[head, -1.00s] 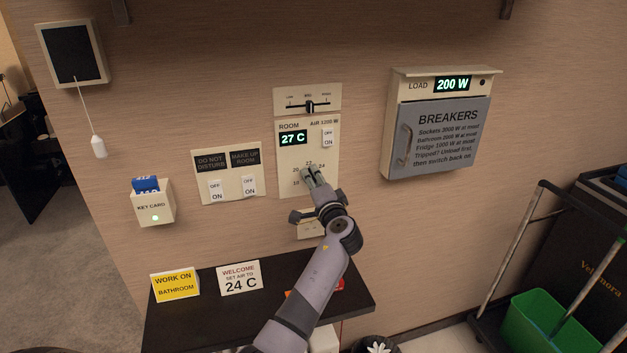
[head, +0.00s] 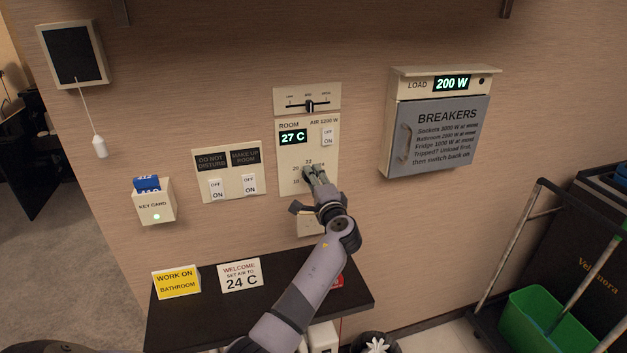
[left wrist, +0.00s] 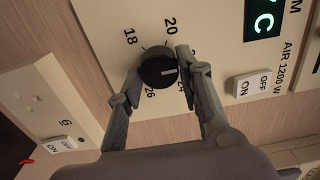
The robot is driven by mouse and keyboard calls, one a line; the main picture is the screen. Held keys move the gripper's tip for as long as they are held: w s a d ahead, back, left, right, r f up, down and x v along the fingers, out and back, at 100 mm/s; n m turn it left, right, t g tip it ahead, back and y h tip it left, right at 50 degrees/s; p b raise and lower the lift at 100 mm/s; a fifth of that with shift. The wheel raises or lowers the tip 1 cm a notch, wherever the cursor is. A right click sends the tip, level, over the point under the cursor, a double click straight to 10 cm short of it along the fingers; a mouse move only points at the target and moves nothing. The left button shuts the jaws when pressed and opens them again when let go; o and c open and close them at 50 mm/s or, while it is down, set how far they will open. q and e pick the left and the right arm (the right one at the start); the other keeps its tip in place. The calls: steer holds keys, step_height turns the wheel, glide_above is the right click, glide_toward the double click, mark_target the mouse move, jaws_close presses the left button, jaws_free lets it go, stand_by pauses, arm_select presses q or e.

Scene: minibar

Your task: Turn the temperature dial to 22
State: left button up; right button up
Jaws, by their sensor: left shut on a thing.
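The temperature dial (left wrist: 152,72) is a round black knob with a white pointer line, on a cream thermostat panel (head: 287,155). My left gripper (head: 311,172) is shut on the dial, one finger on each side, as the left wrist view shows (left wrist: 158,66). The pointer faces right in that view, towards a finger. Labels 18, 20 and 26 are readable and 24 is partly covered; 22 is hidden there by the finger. In the head view the fingers hide the dial. The room display (head: 292,137) reads 27 C. My right gripper is not in view.
An AIR switch (head: 327,136) sits beside the display, with a slider (head: 309,105) above. Two switches are on a panel (head: 230,172) to the left. A breaker box (head: 435,135) is to the right. A dark shelf (head: 215,312) below holds a card (head: 240,276) reading 24 C.

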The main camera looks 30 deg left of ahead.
arm_select(q)
steer(key=o, duration=1.1)
steer(key=v, duration=1.2)
